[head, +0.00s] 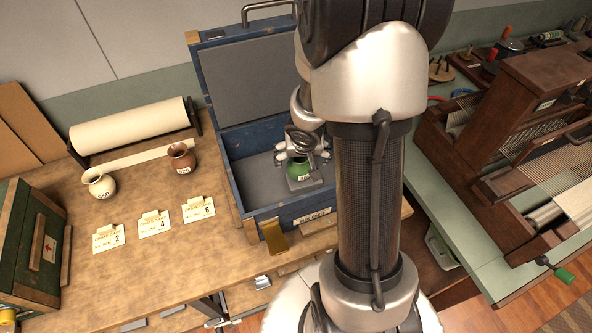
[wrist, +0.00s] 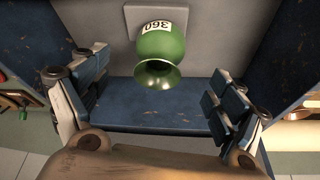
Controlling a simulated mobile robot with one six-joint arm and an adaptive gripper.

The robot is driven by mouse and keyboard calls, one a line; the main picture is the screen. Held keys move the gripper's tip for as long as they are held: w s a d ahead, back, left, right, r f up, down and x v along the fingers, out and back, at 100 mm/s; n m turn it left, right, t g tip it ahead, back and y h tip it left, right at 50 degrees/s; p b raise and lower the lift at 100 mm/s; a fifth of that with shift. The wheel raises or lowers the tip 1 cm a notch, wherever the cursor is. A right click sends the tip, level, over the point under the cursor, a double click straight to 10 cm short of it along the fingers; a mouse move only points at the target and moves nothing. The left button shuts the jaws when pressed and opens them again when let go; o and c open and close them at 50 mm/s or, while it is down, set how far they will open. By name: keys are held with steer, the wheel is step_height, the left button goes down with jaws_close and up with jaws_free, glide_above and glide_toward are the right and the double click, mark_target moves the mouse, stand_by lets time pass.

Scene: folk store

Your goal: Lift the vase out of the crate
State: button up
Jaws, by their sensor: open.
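A green vase (head: 298,169) with a white number label stands inside the open blue crate (head: 237,147). In the wrist view the vase (wrist: 161,58) shows its dark mouth and a label reading 360, upside down in the picture. It stands on a pale square patch on the crate's grey floor. My gripper (head: 301,155) is inside the crate opening, above the vase in the head view. In the wrist view its two fingers (wrist: 156,107) are spread wide, with the vase beyond and between them, and nothing is held. My arm hides the crate's right side in the head view.
A cream vase (head: 102,185) and a brown vase (head: 182,158) stand on the workbench (head: 168,258) left of the crate. Number cards (head: 154,223) lie before them. A paper roll (head: 130,125) is behind, a green box (head: 28,245) far left, a loom (head: 520,130) right.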

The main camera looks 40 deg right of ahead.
mark_target(299, 166)
steer(key=b+x, duration=0.6)
steer(key=x, duration=0.5)
steer(key=shift+w+f, duration=0.25)
steer(key=shift+c, duration=0.5)
steer(key=shift+r, duration=0.1)
steer(key=c, duration=1.2)
